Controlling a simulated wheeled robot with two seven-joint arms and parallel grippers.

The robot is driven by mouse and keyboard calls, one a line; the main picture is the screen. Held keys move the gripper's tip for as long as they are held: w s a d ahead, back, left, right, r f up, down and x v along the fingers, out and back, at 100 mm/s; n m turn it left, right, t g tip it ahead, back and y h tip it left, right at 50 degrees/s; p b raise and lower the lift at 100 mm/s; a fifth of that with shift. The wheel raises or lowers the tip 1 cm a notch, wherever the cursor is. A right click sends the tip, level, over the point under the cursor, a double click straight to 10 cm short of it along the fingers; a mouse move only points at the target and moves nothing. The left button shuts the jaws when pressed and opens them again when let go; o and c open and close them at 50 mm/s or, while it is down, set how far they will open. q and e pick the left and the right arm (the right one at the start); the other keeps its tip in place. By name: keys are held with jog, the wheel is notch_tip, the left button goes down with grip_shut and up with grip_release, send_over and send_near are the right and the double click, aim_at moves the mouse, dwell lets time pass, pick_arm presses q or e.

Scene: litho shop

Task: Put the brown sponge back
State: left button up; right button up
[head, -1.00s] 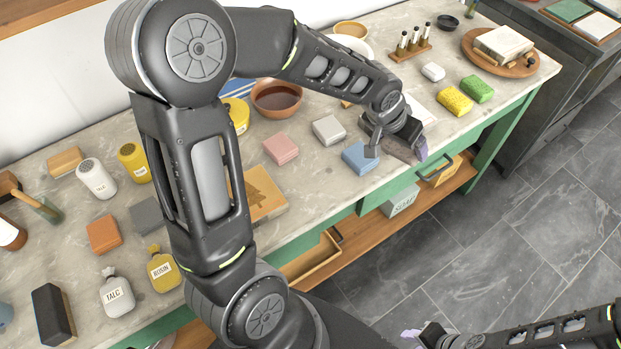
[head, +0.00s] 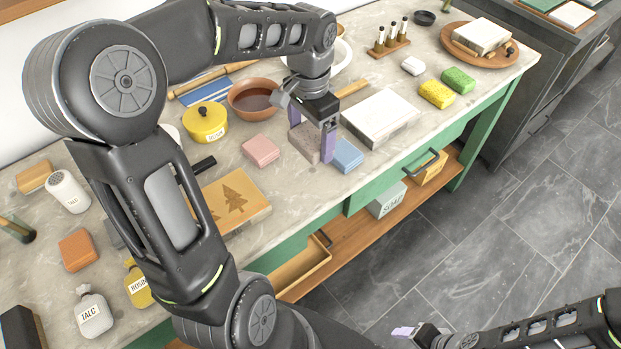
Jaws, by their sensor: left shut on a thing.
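My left gripper (head: 311,138) is above the worktop between the pink sponge (head: 260,150) and the blue sponge (head: 346,155). Its purple fingers are shut on a dull grey-brown block, the brown sponge (head: 304,146), partly hidden by the near finger. Whether the sponge touches the worktop I cannot tell. My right gripper (head: 415,331) is low at the bottom right, over the floor, and the spread of its fingers is not clear.
A white slab (head: 381,118) lies right of the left gripper. A brown bowl (head: 253,99) and a yellow pot (head: 205,122) stand left of it. Yellow (head: 437,94) and green (head: 458,80) sponges lie further right. The worktop's front edge is close.

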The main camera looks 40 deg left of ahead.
pick_arm(q)
send_over(310, 176)
jog(key=shift+f+p, duration=0.35)
jog(key=shift+f, duration=2.8)
jog(key=shift+f, duration=1.85)
jog(key=o, duration=1)
jog(key=shift+f, duration=0.1)
jog(key=shift+o, duration=0.2)
